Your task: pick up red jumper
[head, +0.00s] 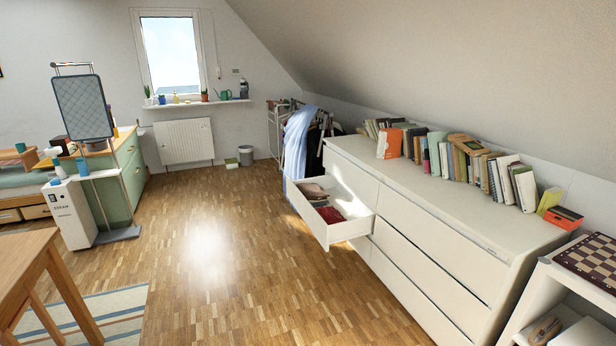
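A red folded garment (330,215), which looks like the red jumper, lies inside an open white drawer (341,233). A brownish folded garment (313,191) lies behind it in the same drawer. The drawer is pulled out from the upper far end of a long white dresser (437,210) on the right. The drawer's front wall hides part of its inside. Neither of my grippers shows in the head view.
Books (470,160) line the dresser top. A clothes rack (299,140) stands beyond the dresser. A wooden table (40,262) and striped rug (95,318) are at lower left. A shelf with a chessboard (588,258) stands at lower right. The wooden floor (235,270) before the drawer is clear.

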